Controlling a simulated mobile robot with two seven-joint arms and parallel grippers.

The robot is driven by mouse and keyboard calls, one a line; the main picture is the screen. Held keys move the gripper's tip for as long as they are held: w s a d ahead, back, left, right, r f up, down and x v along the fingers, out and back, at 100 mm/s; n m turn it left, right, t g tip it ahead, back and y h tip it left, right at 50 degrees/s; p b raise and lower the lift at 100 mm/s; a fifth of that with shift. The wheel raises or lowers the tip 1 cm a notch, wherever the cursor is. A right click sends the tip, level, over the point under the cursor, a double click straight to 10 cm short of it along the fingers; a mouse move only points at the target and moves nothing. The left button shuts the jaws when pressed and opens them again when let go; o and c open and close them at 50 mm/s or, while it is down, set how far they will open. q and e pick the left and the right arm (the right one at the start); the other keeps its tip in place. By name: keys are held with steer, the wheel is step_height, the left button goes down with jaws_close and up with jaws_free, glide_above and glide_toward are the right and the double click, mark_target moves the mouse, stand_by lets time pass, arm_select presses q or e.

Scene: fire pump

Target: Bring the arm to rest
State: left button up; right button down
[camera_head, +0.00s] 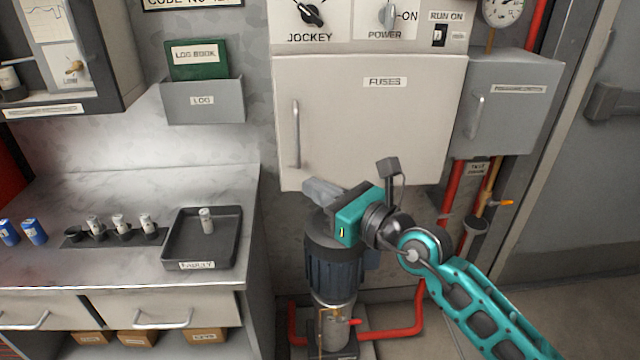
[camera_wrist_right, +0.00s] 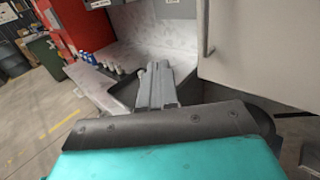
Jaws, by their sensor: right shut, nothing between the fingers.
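My right arm (camera_head: 480,305) is teal and black and comes in from the lower right in the head view. Its gripper (camera_head: 318,188) is in front of the lower edge of the closed FUSES cabinet (camera_head: 375,125), above the dark pump motor (camera_head: 334,268). The grey fingers are together with nothing between them and point left. In the right wrist view the shut fingers (camera_wrist_right: 157,82) point toward the counter, apart from it. I cannot tell whether the gripper touches the cabinet. My left gripper is not in view.
The counter (camera_head: 120,200) at left holds a dark tray (camera_head: 175,262) with a small cylinder, a rack of similar cylinders and two blue cans (camera_head: 34,232). A smaller grey box (camera_head: 510,100) and red pipes (camera_head: 452,190) are at right. Open floor (camera_head: 560,290) lies at lower right.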

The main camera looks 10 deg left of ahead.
steer(key=s+d+f+m+t+h, duration=0.3)
steer(key=d+f+m, duration=0.35)
steer(key=m, duration=0.75)
steer(key=s+d+f+m+t+h, duration=0.45)
steer(key=d+m, duration=0.25)
steer(key=m, duration=0.6)
steer(key=s+d+f+m+g+h, duration=0.2)
steer(key=s+d+f+m+g, duration=0.1)
steer(key=s+d+f+m, duration=0.2)
steer(key=s+d+f+m+g+h, duration=0.3)
steer(key=s+f+m, duration=0.6)
steer(key=f+m, duration=0.3)
steer(key=d+g, duration=0.1)
steer(key=d, duration=0.1)
steer(key=shift+s+d, duration=0.3)
steer(key=shift+s, duration=0.1)
